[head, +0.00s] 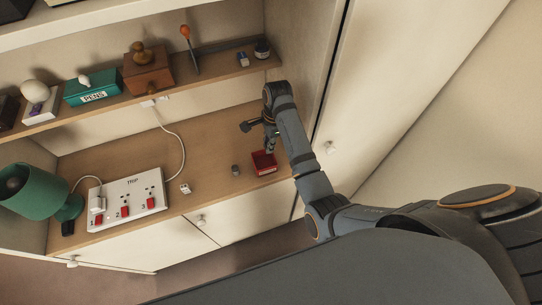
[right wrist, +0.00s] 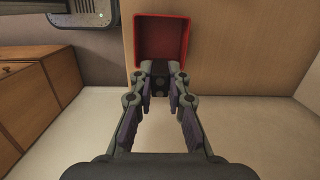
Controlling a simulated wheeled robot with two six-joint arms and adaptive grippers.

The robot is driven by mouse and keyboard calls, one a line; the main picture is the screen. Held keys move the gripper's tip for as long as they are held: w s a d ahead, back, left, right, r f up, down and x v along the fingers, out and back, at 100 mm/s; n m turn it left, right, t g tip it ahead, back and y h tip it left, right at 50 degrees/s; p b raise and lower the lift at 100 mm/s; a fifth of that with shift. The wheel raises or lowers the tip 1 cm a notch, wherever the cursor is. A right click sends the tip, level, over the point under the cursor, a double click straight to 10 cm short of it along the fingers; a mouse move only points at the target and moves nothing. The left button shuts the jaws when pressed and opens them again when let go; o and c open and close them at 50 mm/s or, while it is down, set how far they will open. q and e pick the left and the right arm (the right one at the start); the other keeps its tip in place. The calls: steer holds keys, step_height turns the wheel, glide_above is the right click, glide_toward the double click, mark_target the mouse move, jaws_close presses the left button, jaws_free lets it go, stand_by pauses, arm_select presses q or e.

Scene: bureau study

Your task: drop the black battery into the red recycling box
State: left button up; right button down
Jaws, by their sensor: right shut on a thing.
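The red recycling box (head: 264,168) stands on the desk top near its right end; its open top faces up. In the right wrist view the red box (right wrist: 163,17) fills the top middle, just beyond my fingertips. My right gripper (head: 270,148) is over the box. In the right wrist view my right gripper (right wrist: 159,72) is shut on a small dark thing, the black battery (right wrist: 159,67), at the box's near edge. The fingers hide much of it, and its height above the box is hard to tell. My left gripper is not in view.
A white power strip (head: 134,200) with red switches and a green lamp (head: 35,192) are farther left. A shelf (head: 215,77) with several objects runs above. A tall cabinet panel (head: 330,90) closes the right side.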

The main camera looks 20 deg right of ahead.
mark_target(269, 164)
steer(key=f, duration=0.2)
steer(key=shift+s+a+f, duration=0.15)
steer(key=shift+a+f, duration=0.05)
steer(key=shift+f, duration=0.15)
steer(key=f, duration=0.3)
steer(key=shift+d, duration=0.3)
steer(key=shift+a+f, duration=0.1)
steer(key=shift+a, duration=0.1)
steer(key=c, duration=1.2)
jaws_free()
steer(key=shift+r, duration=0.35)
steer(key=r, duration=0.4)
steer(key=d+r, duration=0.1)
steer(key=r, duration=0.1)
steer(key=shift+r, duration=0.4)
